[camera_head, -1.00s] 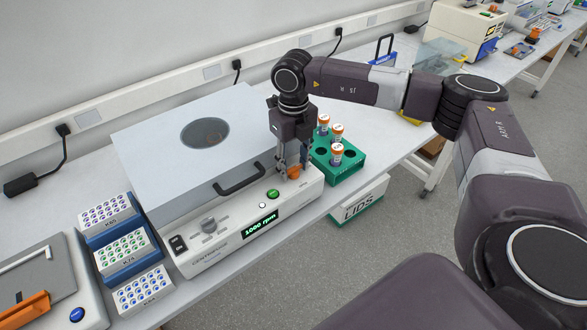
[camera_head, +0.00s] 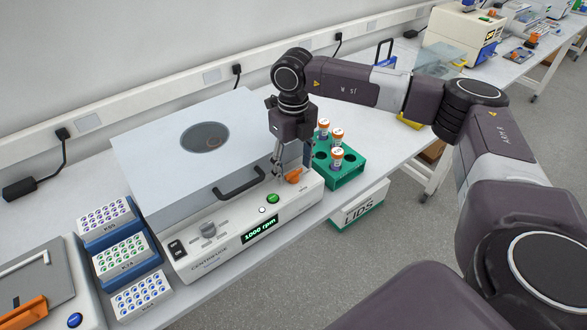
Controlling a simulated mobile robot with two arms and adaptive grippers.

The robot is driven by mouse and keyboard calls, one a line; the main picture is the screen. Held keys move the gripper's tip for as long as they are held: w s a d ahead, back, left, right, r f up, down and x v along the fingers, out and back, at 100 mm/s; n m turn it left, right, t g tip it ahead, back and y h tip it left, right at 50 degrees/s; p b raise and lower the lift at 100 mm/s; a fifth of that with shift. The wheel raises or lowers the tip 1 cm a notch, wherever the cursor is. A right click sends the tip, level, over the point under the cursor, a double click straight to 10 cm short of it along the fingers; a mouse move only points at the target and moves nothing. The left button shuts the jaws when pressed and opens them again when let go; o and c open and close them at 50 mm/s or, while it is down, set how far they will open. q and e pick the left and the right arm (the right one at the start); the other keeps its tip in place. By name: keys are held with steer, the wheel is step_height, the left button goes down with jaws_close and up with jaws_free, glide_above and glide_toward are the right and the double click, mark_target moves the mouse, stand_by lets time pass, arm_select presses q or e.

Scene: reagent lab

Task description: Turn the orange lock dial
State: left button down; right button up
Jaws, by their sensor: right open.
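The orange lock dial (camera_head: 294,176) sits at the right end of the front panel of the centrifuge (camera_head: 222,248). My right gripper (camera_head: 289,173) points down at the dial from above. Its jaws are open, with the fingers close around or beside the dial; contact cannot be made out. The centrifuge lid (camera_head: 165,165) is down, with a dark handle and a round window. The display (camera_head: 261,230) reads 1000 rpm. My left gripper is not in view.
A green rack (camera_head: 347,174) with orange-capped tubes stands close to the right of the gripper. A LIDS box (camera_head: 360,207) is at the bench's front edge. Blue racks of vials (camera_head: 112,225) stand left of the centrifuge. A wall rail with cables runs behind.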

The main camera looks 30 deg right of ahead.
mark_target(294, 172)
step_height(294, 172, up, 11)
stand_by(0.3)
steer(key=shift+s+f, duration=0.1)
steer(key=shift+s, duration=0.05)
stand_by(0.4)
